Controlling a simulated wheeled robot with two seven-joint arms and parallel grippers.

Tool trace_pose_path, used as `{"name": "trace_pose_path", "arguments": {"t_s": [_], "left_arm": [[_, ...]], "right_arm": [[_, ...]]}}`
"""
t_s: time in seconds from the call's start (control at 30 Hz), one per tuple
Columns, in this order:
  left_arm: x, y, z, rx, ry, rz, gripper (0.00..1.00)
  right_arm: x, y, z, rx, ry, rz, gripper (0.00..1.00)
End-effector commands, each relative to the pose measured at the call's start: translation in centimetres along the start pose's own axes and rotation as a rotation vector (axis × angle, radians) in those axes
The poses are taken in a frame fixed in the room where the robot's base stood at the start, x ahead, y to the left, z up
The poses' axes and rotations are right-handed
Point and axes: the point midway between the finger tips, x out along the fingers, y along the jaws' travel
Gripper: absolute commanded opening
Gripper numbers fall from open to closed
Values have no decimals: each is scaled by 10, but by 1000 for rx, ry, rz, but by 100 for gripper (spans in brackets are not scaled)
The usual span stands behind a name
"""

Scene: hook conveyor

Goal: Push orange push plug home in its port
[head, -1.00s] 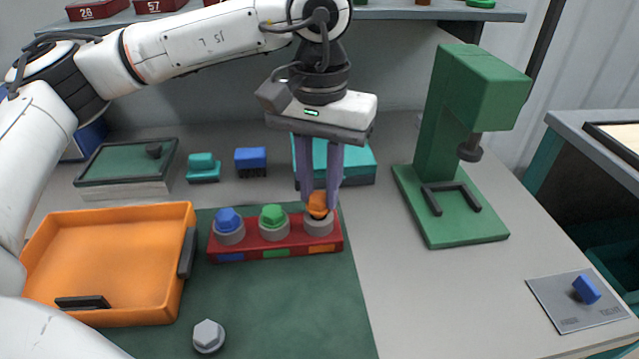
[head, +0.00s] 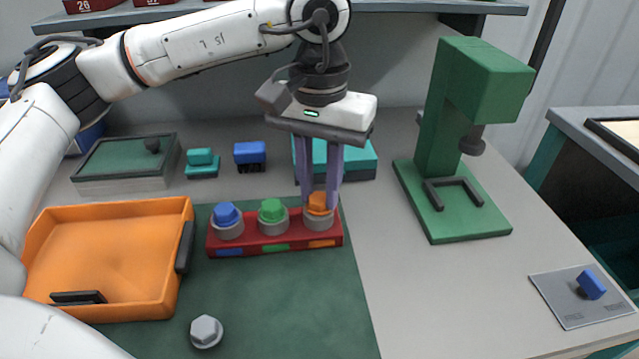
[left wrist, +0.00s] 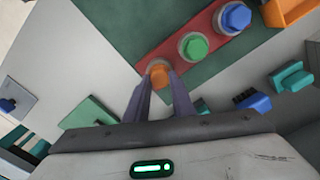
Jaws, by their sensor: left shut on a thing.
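The orange push plug (head: 318,201) stands upright at the right-hand port of the red block (head: 270,240). My left gripper (head: 319,204) points down and is shut on the orange plug, one finger on each side. The plug also shows between the fingertips in the left wrist view (left wrist: 159,72). A grey collar surrounds the plug's base; how deep the plug sits is hard to tell. The blue plug (head: 226,214) and the green plug (head: 272,210) stand in the other two ports of the block. My right gripper is not in view.
An orange tray (head: 110,210) stands left of the block, and a grey hex bolt (head: 206,331) stands in front on the green mat (head: 290,310). A green press (head: 437,150) stands to the right. A teal box (head: 360,160) is behind the gripper.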

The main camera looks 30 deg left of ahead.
Motion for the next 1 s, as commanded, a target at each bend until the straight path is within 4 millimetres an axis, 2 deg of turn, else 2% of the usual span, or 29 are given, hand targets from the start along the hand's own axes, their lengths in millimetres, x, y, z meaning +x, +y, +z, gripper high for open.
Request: {"name": "trace_pose_path", "arguments": {"t_s": [0.23, 0.27, 0.37, 0.77, 0.87, 1.0], "left_arm": [[0, 0, 0, 0, 0, 0, 1], [0, 0, 0, 0, 0, 0, 27], [0, 0, 0, 0, 0, 0, 44], [0, 0, 0, 0, 0, 0, 44], [-15, 1, -1, 0, 4, 2, 44], [-44, 1, -1, -1, 4, 2, 44]], "right_arm": [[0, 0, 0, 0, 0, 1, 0], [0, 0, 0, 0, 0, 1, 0], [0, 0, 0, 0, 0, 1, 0], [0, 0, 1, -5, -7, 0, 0], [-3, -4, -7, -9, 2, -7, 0], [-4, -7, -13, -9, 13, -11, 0]]}}
